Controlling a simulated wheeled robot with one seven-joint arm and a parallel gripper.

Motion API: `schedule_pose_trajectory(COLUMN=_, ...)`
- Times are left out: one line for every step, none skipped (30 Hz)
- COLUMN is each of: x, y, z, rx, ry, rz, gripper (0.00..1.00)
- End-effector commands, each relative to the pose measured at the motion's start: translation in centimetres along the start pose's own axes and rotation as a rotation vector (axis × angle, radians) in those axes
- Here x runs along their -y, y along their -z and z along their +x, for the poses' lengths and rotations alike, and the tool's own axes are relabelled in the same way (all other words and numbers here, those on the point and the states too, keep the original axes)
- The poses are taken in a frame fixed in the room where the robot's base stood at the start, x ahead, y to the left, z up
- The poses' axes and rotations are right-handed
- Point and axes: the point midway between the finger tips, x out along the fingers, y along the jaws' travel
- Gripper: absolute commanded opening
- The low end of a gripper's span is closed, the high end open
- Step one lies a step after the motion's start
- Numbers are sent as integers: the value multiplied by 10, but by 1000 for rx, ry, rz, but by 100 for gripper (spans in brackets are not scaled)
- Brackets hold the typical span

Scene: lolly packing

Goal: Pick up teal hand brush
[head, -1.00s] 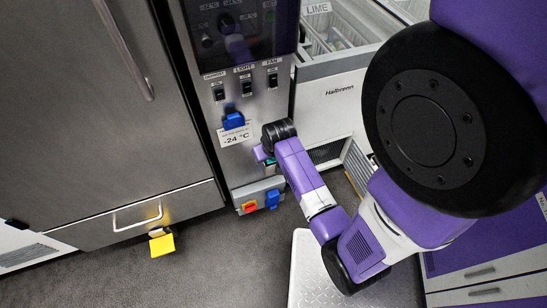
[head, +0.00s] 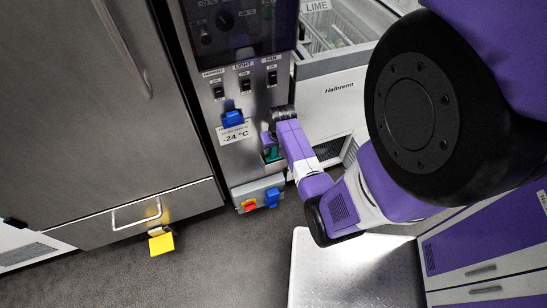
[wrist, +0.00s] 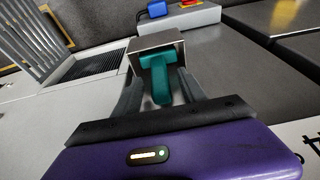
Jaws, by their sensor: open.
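The teal hand brush (wrist: 156,78) shows in the wrist view as a T-shaped piece against a small metal box-like holder (wrist: 152,44) on the grey panel. In the head view a small teal part (head: 272,153) shows low on the control panel, partly covered by my arm. My gripper (wrist: 158,88) is open, with one dark finger on each side of the teal handle. I cannot tell whether the fingers touch it. The brush's far end is hidden at the holder.
A blue plug (head: 272,197) and red switch (head: 250,205) sit below on the panel. A yellow tag (head: 161,243) is by the steel drawer at left. A white chest freezer (head: 335,95) stands behind my arm.

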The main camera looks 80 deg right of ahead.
Motion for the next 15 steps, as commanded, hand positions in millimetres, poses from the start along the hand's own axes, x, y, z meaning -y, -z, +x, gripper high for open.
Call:
schedule_pose_trajectory(x=0, y=0, z=2, rx=0, ry=0, rz=0, gripper=49)
schedule_pose_trajectory(x=0, y=0, z=2, rx=-1, ry=0, rz=0, gripper=49)
schedule_pose_trajectory(x=0, y=1, z=2, rx=-2, ry=0, rz=0, gripper=49)
schedule_pose_trajectory(x=0, y=1, z=2, rx=-2, ry=0, rz=0, gripper=49)
schedule_pose_trajectory(x=0, y=1, z=2, rx=-2, ry=0, rz=0, gripper=49)
schedule_pose_trajectory(x=0, y=1, z=2, rx=-2, ry=0, rz=0, gripper=49)
schedule_pose_trajectory(x=0, y=1, z=2, rx=-2, ry=0, rz=0, gripper=49)
schedule_pose_trajectory(x=0, y=1, z=2, rx=-2, ry=0, rz=0, gripper=49)
schedule_pose_trajectory(x=0, y=0, z=2, rx=-2, ry=0, rz=0, gripper=41)
schedule_pose_trajectory(x=0, y=0, z=2, rx=-1, ry=0, rz=0, gripper=35)
schedule_pose_trajectory(x=0, y=0, z=2, rx=-1, ry=0, rz=0, gripper=29)
schedule_pose_trajectory(x=0, y=0, z=2, rx=-1, ry=0, rz=0, gripper=22)
schedule_pose_trajectory(x=0, y=0, z=2, rx=-1, ry=0, rz=0, gripper=16)
schedule_pose_trajectory(x=0, y=0, z=2, rx=-1, ry=0, rz=0, gripper=10)
schedule_pose_trajectory(x=0, y=0, z=2, rx=-1, ry=0, rz=0, gripper=2)
